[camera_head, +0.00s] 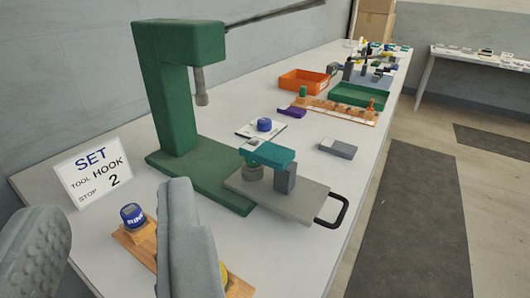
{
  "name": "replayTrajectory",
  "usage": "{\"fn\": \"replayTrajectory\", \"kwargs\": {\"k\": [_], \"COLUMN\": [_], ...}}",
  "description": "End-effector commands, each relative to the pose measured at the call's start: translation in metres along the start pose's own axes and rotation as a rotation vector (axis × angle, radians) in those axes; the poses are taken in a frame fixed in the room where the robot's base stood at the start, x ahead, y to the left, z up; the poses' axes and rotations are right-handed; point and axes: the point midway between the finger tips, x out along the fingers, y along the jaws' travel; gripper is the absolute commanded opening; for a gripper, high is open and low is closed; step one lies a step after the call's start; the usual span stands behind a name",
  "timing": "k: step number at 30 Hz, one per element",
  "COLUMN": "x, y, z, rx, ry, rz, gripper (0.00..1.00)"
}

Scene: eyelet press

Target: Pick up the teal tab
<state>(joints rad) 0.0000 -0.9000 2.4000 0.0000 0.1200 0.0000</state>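The teal tab (267,153) is a flat piece lying about level on a round light-grey post and a dark-grey block (285,177). Both supports stand on a grey plate (303,207) with a black handle, in front of the green press (165,70). My gripper (110,215) is open in the lower left, its two grey padded fingers wide apart with nothing held between them. The tab is to the right of and beyond the fingers, clear of them.
A white sign (93,173) reads "SET TOOL HOOK STOP 2". A wooden board with a blue-capped item (133,215) is partly hidden by my right finger. Behind the tab are a blue roll (264,124), a grey block (338,148), and orange (305,81) and green trays (357,96).

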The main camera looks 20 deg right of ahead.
Motion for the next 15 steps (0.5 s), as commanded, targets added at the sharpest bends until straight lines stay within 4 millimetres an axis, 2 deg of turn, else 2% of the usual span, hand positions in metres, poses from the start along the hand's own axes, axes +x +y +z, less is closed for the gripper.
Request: {"fn": "replayTrajectory", "kwargs": {"k": [10, 15], "x": [0.0, 0.0065], "y": [0.0, 0.003], "z": [0.0, -0.002], "rx": [0.0, -0.013], "ry": [0.0, -0.026], "rz": [0.0, 0.009], "gripper": [0.31, 0.64]}}
